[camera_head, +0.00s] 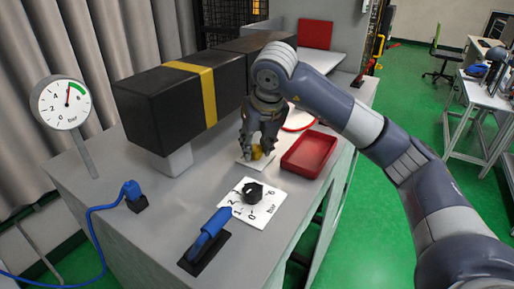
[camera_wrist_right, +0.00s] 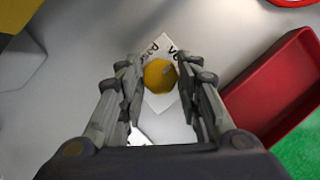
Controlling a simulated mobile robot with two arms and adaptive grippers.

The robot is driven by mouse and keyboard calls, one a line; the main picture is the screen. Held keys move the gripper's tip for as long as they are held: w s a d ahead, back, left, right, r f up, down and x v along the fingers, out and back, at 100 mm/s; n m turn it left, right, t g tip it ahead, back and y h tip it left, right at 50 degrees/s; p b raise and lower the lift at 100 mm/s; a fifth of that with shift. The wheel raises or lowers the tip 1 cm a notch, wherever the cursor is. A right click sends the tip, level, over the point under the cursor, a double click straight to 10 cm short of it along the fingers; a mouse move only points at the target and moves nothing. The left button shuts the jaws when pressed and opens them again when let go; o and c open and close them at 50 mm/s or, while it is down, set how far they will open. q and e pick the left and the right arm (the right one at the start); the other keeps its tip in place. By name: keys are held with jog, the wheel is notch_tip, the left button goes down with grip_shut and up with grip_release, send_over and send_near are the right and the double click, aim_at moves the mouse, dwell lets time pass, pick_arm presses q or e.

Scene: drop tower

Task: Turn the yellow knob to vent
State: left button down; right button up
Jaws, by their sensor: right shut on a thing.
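The yellow knob (camera_head: 257,153) sits on a small white label plate (camera_head: 246,164) on the grey bench. My right gripper (camera_head: 262,147) reaches down over it, shut on the knob. In the right wrist view the knob (camera_wrist_right: 159,76) lies between the two fingers of the gripper (camera_wrist_right: 158,82). Lettering shows on the white plate (camera_wrist_right: 163,103) beyond the knob, partly covered, and I cannot read it fully. The knob's pointer direction is not clear. My left gripper is not in view.
A red tray (camera_head: 310,154) lies right of the knob. A black block with a yellow band (camera_head: 204,90) stands left. A pressure gauge (camera_head: 61,103) stands far left, with a blue cable plug (camera_head: 132,191) nearby.

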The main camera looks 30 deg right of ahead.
jog(key=shift+m+h, duration=0.3)
jog(key=shift+m, duration=0.3)
jog(key=o, duration=1)
jog(key=v, duration=1.2)
jog(key=shift+w, duration=0.15)
